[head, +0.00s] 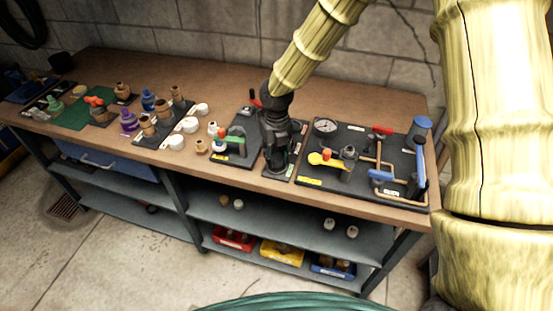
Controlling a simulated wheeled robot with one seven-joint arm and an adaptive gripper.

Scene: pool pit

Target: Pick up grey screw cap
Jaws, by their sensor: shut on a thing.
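My gripper (280,160) is dark and points down over a narrow black mat (275,176) right of the bench's middle. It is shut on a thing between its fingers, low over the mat. The fingers hide most of that thing, and it is too dark and small to tell for sure whether it is the grey screw cap. I cannot make out a grey screw cap anywhere else in the head view. Whether the held thing touches the mat cannot be told.
Left of my gripper is a mat with a green-handled valve (236,143). To the right, a black board (312,178) carries a gauge (325,127), a yellow-handled valve (325,158) and pipes. White caps (190,125) and several fittings stand further left. Bins sit on the lower shelf.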

